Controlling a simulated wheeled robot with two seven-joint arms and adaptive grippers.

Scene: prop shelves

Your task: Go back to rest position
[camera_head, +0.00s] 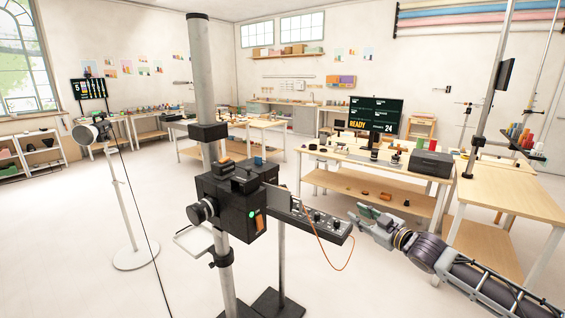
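My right gripper (366,219) reaches in from the lower right on its dark, ringed arm. It hangs in the air just right of the control panel's end. Its fingers are small and seen at an angle, so I cannot tell whether they are open or shut. I see nothing clearly held in it. My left gripper is not in the view.
A black camera box (232,205) on a grey pole stands close in front. A control panel (318,218) with knobs and an orange cable juts right from it. Workbenches (375,160) stand behind, a wooden table (510,190) at right. Floor at left is open around a lamp stand (125,205).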

